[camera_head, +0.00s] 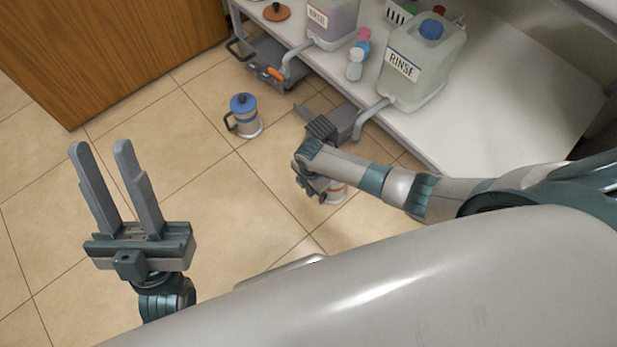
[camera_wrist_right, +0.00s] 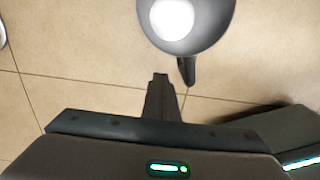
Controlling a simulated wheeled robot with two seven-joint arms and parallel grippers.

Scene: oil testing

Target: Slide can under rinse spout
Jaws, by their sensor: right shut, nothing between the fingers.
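A light can with a blue lid and dark handle (camera_head: 244,117) stands upright on the tiled floor. A second can (camera_head: 334,193) shows partly below my right arm, which hides most of it. In the right wrist view, a grey can with a bright white round face and a dark handle (camera_wrist_right: 186,25) lies beyond the fingers; I cannot tell which can it is. The right rinse spout (camera_head: 369,117) hangs over the bench edge. My right gripper (camera_head: 299,108) is shut and empty, below the bench edge and right of the blue-lidded can. My left gripper (camera_head: 100,145) is open and empty.
A large RINSE jug (camera_head: 425,55) and another labelled jug (camera_head: 333,20) stand on the white bench (camera_head: 500,110). Small bottles (camera_head: 356,66) are between them. An orange lid (camera_head: 276,11) lies at the bench's far end. A wooden cabinet (camera_head: 105,45) stands left. Much floor is clear.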

